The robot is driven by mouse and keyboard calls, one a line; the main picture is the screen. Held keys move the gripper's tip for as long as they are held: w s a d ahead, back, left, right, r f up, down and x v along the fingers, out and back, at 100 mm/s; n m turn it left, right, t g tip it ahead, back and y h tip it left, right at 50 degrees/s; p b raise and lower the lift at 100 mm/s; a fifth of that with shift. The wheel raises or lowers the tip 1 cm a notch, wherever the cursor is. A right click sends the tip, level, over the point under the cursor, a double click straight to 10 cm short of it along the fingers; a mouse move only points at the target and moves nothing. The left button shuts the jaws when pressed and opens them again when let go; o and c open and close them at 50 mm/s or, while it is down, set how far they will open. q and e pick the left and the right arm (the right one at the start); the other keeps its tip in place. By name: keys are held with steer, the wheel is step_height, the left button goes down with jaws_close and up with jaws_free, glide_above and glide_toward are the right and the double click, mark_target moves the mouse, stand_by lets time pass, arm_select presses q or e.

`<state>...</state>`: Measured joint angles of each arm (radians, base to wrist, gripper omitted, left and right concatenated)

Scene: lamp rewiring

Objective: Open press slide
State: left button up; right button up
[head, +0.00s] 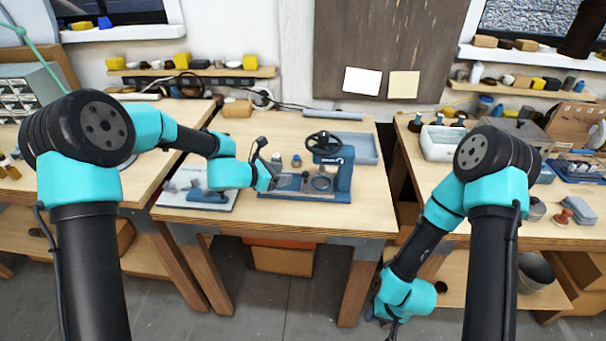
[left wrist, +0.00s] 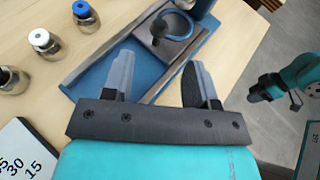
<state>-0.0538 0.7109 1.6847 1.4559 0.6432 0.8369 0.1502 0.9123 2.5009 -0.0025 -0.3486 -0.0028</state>
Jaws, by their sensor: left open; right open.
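The blue press (head: 345,180) stands on the middle table, with a black handwheel (head: 324,142) on top. Its low base carries a grey slide plate (head: 319,183) with round recesses. My right gripper (head: 388,325) hangs low in front of the tables, away from the press.
Small capped bottles (left wrist: 45,40) stand left of the press. A blue-grey tray (head: 358,146) sits behind the press. The table's front strip (head: 300,222) is clear.

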mark_target(303, 173)
arm_select(q)
steer(key=x, duration=0.8)
steer(key=shift+w+d+f, duration=0.1)
steer(key=shift+w+d, duration=0.1)
steer(key=shift+d, duration=0.1)
jaws_close()
